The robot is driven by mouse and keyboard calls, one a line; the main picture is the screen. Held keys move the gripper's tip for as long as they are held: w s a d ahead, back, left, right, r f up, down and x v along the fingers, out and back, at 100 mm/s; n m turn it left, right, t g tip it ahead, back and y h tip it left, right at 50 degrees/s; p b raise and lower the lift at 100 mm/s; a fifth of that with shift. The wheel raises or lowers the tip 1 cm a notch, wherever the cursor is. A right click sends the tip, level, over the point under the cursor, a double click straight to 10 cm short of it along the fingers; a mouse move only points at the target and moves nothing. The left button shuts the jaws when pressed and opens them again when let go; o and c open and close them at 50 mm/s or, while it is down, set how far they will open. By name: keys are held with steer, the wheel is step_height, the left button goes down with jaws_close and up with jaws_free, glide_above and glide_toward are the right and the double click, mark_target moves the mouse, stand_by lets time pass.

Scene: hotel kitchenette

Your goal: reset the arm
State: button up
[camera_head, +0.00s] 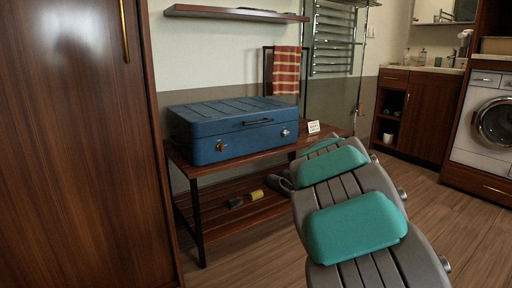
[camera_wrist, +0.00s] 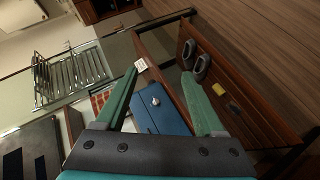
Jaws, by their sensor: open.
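My arm (camera_head: 355,226), grey with teal pads, reaches from the lower right of the head view toward the wooden bench. My gripper (camera_wrist: 160,74) shows in the wrist view as two green fingers spread apart with nothing between them. In that view a blue suitcase (camera_wrist: 162,108) lies beyond the fingers. In the head view the suitcase (camera_head: 232,128) lies closed on the bench (camera_head: 180,157). The arm hides the gripper's fingers in the head view.
A small white card (camera_head: 313,127) stands on the bench's right end. Grey slippers (camera_head: 280,184) and a yellow item (camera_head: 256,195) lie on the lower shelf. A tall wooden cabinet (camera_head: 80,150) stands at left, a washing machine (camera_head: 490,122) at right. Open floor (camera_head: 440,200) lies right of my arm.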

steer(key=s+d+f+m+g, duration=0.2)
steer(key=s+f+m+g, duration=0.1)
steer(key=s, duration=0.8)
steer(key=s+d+f+m+g, duration=0.2)
steer(key=s+f+m+g, duration=0.1)
steer(key=s, duration=0.7)
steer(key=s+a+f+m+g+y, duration=0.1)
steer(key=s+a+f+g+y, duration=0.25)
steer(key=s, duration=0.85)
steer(key=s+a+f+m+g, duration=0.15)
steer(key=s+a+f, duration=0.35)
steer(key=s, duration=0.6)
steer(key=s+a+f+m+g+y, duration=0.1)
steer(key=s+a+f+g+y, duration=0.3)
steer(key=s, duration=0.8)
step_height(320, 180, up, 15)
steer(key=s+a+t+h+p, duration=0.1)
steer(key=h+p, duration=0.1)
steer(key=p, duration=1.2)
steer(key=shift+a+r, duration=0.15)
steer(key=shift+a, duration=0.1)
